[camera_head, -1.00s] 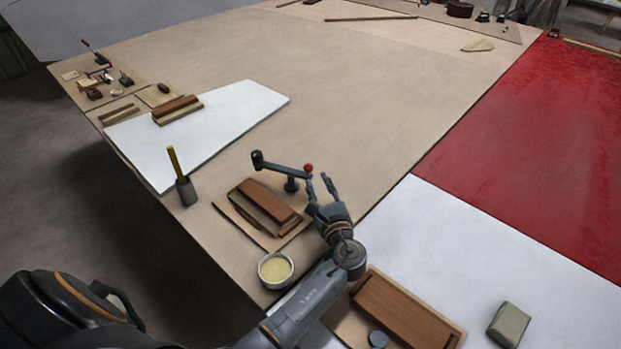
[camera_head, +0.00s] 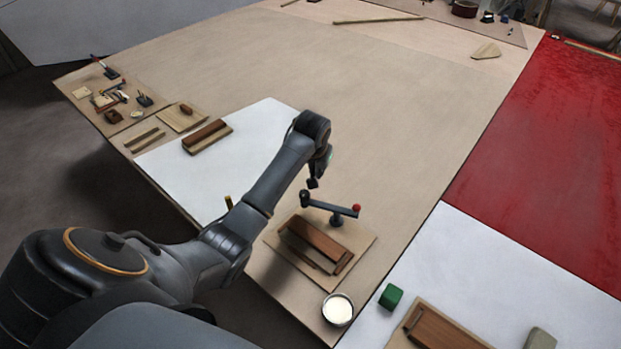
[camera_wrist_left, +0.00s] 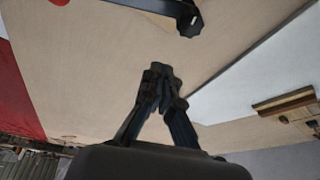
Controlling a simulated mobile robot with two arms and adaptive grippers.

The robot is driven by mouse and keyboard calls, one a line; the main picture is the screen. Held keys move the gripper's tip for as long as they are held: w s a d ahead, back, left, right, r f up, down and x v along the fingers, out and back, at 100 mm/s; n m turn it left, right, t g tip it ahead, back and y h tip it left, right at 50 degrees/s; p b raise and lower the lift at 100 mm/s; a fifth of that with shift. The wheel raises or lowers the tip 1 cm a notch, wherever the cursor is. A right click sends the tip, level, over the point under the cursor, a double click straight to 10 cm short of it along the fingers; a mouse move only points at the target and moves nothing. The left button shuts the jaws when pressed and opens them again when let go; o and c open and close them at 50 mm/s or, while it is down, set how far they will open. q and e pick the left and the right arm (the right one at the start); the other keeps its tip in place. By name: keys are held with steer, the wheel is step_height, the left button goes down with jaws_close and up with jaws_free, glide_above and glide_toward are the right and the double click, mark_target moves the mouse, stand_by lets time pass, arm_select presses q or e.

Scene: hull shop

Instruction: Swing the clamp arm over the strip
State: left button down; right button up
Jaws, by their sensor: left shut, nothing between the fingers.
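The clamp arm (camera_head: 330,207) is a dark bar on a short post, with a red knob at its right end and a black pad at its left end. It stands behind a reddish-brown wooden strip (camera_head: 322,238) seated on a small board, not over it. My right gripper is not in view.
A white bowl (camera_head: 338,309) and a green block (camera_head: 390,297) stand in front of the board. Another wooden piece (camera_head: 435,328) and a grey-green block (camera_head: 540,339) lie at lower right. Small tools sit at far left.

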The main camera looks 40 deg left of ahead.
arm_select(q)
steer(key=shift+n, duration=0.3)
steer(key=x, duration=0.3)
steer(key=d+x, duration=0.1)
steer(key=x, duration=0.5)
steer(key=shift+w+d, duration=0.15)
steer(key=shift+d, duration=0.05)
steer(key=s+p, duration=0.1)
steer(key=s+d+p, duration=0.1)
steer(key=s+p, duration=0.1)
steer(key=shift+r, duration=0.25)
steer(key=shift+s+p, duration=0.3)
steer(key=shift+s, duration=0.15)
steer(key=shift+d+f, duration=0.1)
steer(key=shift+f, duration=0.05)
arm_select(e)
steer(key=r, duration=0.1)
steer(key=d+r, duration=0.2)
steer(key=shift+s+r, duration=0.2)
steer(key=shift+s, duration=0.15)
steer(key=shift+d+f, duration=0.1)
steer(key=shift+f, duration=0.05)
